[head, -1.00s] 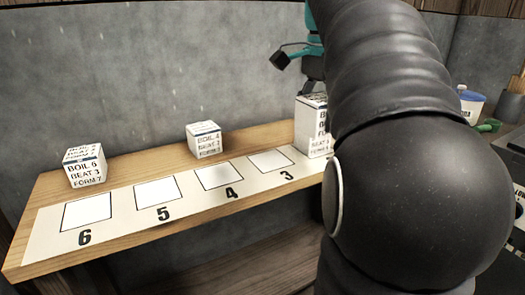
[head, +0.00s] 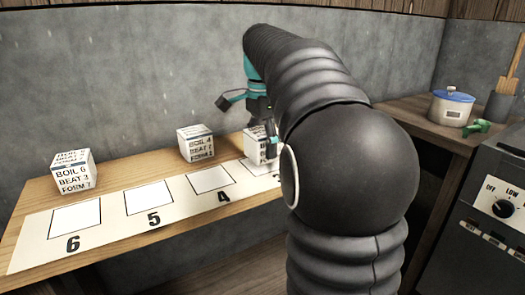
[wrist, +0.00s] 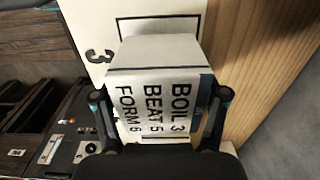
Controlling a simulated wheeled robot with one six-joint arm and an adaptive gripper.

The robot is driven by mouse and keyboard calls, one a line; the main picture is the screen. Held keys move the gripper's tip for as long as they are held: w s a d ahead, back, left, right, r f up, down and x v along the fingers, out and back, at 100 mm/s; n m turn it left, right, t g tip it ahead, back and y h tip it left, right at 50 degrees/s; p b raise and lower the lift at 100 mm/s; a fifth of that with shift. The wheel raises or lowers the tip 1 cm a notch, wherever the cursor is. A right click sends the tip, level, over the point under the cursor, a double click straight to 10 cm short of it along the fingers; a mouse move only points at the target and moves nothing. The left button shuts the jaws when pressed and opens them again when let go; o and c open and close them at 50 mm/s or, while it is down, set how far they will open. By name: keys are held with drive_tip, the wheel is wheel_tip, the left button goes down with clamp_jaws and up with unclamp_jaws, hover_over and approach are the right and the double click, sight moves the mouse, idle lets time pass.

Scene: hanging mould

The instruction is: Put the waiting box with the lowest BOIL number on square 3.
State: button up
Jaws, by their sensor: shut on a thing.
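My gripper (head: 264,132) is shut on a white box (head: 254,147), largely hidden behind my arm in the head view. In the wrist view my gripper (wrist: 160,98) has a finger on each side of this box (wrist: 152,88), whose label reads BOIL 3, BEAT 5, FORM 6. The box covers part of the outline of square 3 (wrist: 130,27); I cannot tell whether it touches the strip. A box reading BOIL 6 (head: 74,172) stands at the shelf's left, behind square 6. A box reading BOIL 4 (head: 195,143) stands behind the squares, near square 4.
The white strip (head: 112,222) on the wooden shelf (head: 30,208) shows empty squares 6 (head: 75,218), 5 (head: 148,197) and 4 (head: 210,178). My arm hides the shelf's right part. A blue-lidded pot (head: 451,108) and a dark dial panel (head: 490,205) are at the right.

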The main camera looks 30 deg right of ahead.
sight(263, 130)
drive_tip(key=shift+f, duration=0.8)
drive_tip(key=shift+f, duration=0.1)
drive_tip(key=o, duration=1.3)
drive_tip(key=shift+c, duration=0.2)
wheel_tip(263, 130, up, 12)
drive_tip(key=shift+r+p, duration=0.1)
drive_tip(key=shift+p, duration=0.6)
